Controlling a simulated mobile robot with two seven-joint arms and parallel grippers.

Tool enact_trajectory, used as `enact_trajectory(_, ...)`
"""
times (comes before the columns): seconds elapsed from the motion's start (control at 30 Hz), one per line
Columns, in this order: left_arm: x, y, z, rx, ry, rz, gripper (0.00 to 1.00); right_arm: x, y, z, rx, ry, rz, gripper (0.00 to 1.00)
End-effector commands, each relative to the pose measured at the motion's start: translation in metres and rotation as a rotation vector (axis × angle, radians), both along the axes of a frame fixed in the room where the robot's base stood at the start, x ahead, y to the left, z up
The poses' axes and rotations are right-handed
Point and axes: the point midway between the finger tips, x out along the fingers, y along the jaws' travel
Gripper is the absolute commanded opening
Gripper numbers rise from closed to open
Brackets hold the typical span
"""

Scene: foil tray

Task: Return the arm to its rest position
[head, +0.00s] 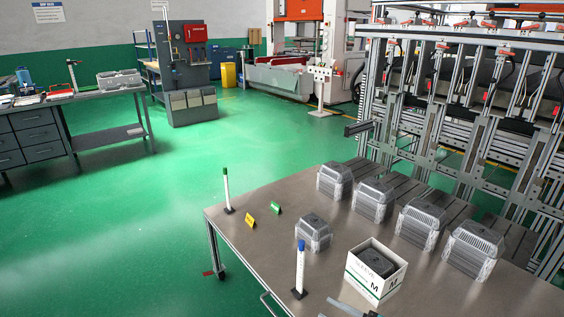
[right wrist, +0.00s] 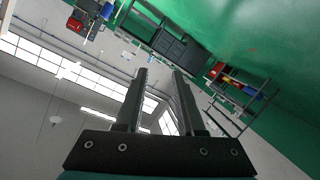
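My right gripper (right wrist: 161,76) shows in the right wrist view with its two fingers apart and nothing between them. Its fingers stand out against the distant floor, wall and windows, away from any table object. My left gripper is not in view. In the head view a small grey piece shows at the bottom edge of the table; I cannot tell if it is part of my arm. Clear-wrapped stacks of dark trays stand on the metal table (head: 262,240): one (head: 314,233) at the front and several (head: 374,200) along the back. A white box (head: 362,283) holds a dark tray.
A green-capped post (head: 227,190) and a blue-capped post (head: 299,270) stand near the table's left and front edges. A yellow tag (head: 250,220) and a green tag (head: 275,208) stand between. A metal frame machine (head: 440,130) rises behind the table. Green floor at left is open.

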Motion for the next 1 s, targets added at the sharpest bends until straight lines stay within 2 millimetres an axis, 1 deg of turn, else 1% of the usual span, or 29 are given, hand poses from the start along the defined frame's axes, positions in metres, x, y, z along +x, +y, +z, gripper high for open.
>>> enact_trajectory(0.03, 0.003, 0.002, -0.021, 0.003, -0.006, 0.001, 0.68, -0.009, -0.014, -0.05, 0.013, 0.056, -0.11, 0.38)
enact_trajectory(0.07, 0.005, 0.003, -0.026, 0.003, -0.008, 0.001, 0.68, -0.013, -0.023, -0.07, 0.014, 0.084, -0.172, 0.38)
enact_trajectory(0.1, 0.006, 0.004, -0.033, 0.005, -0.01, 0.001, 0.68, -0.021, -0.035, -0.097, 0.011, 0.126, -0.25, 0.38)
enact_trajectory(0.17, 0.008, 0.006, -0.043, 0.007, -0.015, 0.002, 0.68, -0.036, -0.051, -0.135, -0.002, 0.193, -0.354, 0.38)
enact_trajectory(0.2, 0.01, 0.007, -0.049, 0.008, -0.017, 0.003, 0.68, -0.049, -0.062, -0.161, -0.012, 0.242, -0.42, 0.38)
enact_trajectory(0.27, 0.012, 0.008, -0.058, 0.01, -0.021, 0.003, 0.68, -0.071, -0.076, -0.199, -0.034, 0.317, -0.507, 0.38)
enact_trajectory(0.3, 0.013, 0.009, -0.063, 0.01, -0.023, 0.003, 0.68, -0.088, -0.084, -0.223, -0.048, 0.37, -0.56, 0.38)
enact_trajectory(0.37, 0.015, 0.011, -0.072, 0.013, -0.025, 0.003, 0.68, -0.116, -0.095, -0.257, -0.075, 0.452, -0.633, 0.38)
enact_trajectory(0.4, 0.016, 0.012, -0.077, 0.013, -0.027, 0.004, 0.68, -0.136, -0.101, -0.28, -0.092, 0.51, -0.678, 0.38)
enact_trajectory(0.47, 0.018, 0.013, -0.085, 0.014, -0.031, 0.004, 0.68, -0.169, -0.109, -0.311, -0.121, 0.598, -0.739, 0.38)
enact_trajectory(0.5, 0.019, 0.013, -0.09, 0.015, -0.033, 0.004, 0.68, -0.191, -0.112, -0.331, -0.14, 0.658, -0.775, 0.38)
enact_trajectory(0.57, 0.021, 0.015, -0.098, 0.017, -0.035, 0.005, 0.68, -0.227, -0.117, -0.358, -0.169, 0.75, -0.825, 0.38)
enact_trajectory(0.6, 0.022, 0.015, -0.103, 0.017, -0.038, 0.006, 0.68, -0.252, -0.118, -0.374, -0.188, 0.81, -0.852, 0.38)
enact_trajectory(0.63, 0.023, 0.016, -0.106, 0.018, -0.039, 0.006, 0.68, -0.268, -0.119, -0.384, -0.201, 0.853, -0.87, 0.38)
enact_trajectory(0.7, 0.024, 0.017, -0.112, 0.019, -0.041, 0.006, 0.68, -0.305, -0.119, -0.404, -0.226, 0.945, -0.905, 0.38)
enact_trajectory(0.8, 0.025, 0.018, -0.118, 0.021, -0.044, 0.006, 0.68, -0.347, -0.117, -0.422, -0.254, 1.047, -0.936, 0.38)
enact_trajectory(0.9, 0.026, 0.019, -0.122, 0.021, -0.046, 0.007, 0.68, -0.372, -0.115, -0.431, -0.268, 1.112, -0.952, 0.38)
enact_trajectory(1.0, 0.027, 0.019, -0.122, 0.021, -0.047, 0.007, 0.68, -0.383, -0.113, -0.434, -0.277, 1.138, -0.957, 0.38)
